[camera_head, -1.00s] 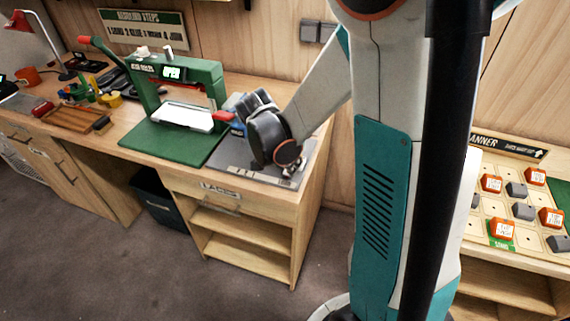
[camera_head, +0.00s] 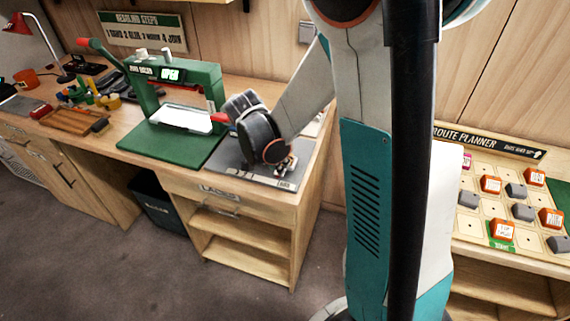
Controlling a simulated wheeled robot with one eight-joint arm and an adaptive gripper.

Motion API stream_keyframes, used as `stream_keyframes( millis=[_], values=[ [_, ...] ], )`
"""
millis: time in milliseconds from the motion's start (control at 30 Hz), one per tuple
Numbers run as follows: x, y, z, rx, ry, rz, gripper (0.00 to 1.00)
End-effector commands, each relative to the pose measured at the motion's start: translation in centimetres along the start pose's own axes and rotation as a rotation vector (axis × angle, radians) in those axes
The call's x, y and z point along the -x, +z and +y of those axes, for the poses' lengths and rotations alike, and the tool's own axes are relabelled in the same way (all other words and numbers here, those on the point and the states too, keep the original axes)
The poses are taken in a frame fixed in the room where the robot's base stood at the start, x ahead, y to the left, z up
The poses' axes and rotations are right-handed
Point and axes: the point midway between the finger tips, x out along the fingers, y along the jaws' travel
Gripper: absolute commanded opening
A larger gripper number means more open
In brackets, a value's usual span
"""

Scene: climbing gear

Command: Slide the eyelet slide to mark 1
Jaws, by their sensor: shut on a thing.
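My gripper (camera_head: 250,145) is low over a grey plate (camera_head: 232,176) at the right end of the workbench, just right of the green press. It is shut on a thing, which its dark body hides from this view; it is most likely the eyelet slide. Pale markings show on the plate's front edge, too small to read as mark 1. A small metal fitting (camera_head: 289,162) shows at the right of the plate, beside the gripper.
The green press (camera_head: 212,82) with its "OPEN" display stands close to the left of my gripper. A red part (camera_head: 220,118) lies between them. Tools and a wooden tray (camera_head: 72,120) are farther left. A route planner board (camera_head: 490,205) stands at the right.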

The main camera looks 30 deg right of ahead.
Motion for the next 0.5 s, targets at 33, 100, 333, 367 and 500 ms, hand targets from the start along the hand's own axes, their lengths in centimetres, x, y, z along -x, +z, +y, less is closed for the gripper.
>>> stream_keyframes(
  millis=[33,100,333,367,500],
  values=[
    [0.1,0.4,-1.1,0.004,-0.002,0.002,0.0],
    [0.3,0.8,-2.0,0.003,-0.001,0.002,0.0],
    [0.4,0.9,-2.3,0.0,0.0,0.002,0.0],
    [0.4,0.9,-2.3,0.0,0.0,0.002,0.0],
    [0.4,0.9,-2.3,0.0,0.0,0.002,0.4]
  ],
)
